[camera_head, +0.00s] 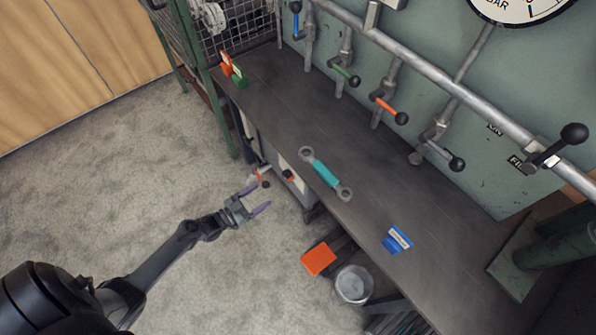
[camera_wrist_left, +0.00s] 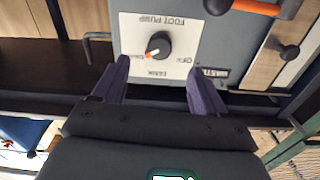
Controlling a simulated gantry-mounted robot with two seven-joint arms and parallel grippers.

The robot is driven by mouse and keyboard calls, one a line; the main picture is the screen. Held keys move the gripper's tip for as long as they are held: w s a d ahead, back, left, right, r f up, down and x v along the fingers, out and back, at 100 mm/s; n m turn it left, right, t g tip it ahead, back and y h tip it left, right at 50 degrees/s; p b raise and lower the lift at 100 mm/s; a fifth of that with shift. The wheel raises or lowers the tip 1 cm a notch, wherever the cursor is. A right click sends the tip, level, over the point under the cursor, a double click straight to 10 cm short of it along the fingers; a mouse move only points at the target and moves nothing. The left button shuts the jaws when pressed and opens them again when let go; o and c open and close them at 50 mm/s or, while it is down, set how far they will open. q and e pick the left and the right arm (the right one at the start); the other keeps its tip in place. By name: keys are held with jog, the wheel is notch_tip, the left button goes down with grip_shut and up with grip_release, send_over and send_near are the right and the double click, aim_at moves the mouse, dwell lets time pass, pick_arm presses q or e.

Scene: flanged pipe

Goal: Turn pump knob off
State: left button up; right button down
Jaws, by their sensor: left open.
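The pump knob (camera_wrist_left: 158,45) is a round black knob with an orange mark, on a white panel (camera_wrist_left: 133,27) lettered FOOT PUMP, upside down in the left wrist view. Its orange mark points to the lower left, away from the OFF lettering on the right. In the head view the panel (camera_head: 297,183) is on the front below the bench, with the small knob (camera_head: 288,175) on it. My left gripper (camera_head: 262,194) is open and empty in front of the panel, apart from the knob. Its purple fingers (camera_wrist_left: 158,68) straddle the knob's line from below in the wrist view. My right gripper is not in view.
An orange lever with a black ball (camera_head: 264,183) sticks out beside the panel, near my left fingers. A turquoise wrench (camera_head: 325,173) and blue card (camera_head: 397,240) lie on the bench (camera_head: 300,125). A bucket (camera_head: 354,284) and orange box (camera_head: 318,259) are below.

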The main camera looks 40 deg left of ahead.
aim_at(284, 178)
pick_arm(q)
jog(key=b+x, duration=0.1)
jog(key=x, duration=0.2)
jog(key=b+x, duration=0.2)
jog(key=x, duration=0.2)
jog(key=r+b+x, duration=0.1)
jog(key=x, duration=0.2)
jog(key=shift+w+d, duration=0.1)
jog(key=shift+w, duration=0.3)
jog(key=shift+s, duration=0.1)
jog(key=c, duration=1.1)
jog(key=shift+o, duration=0.2)
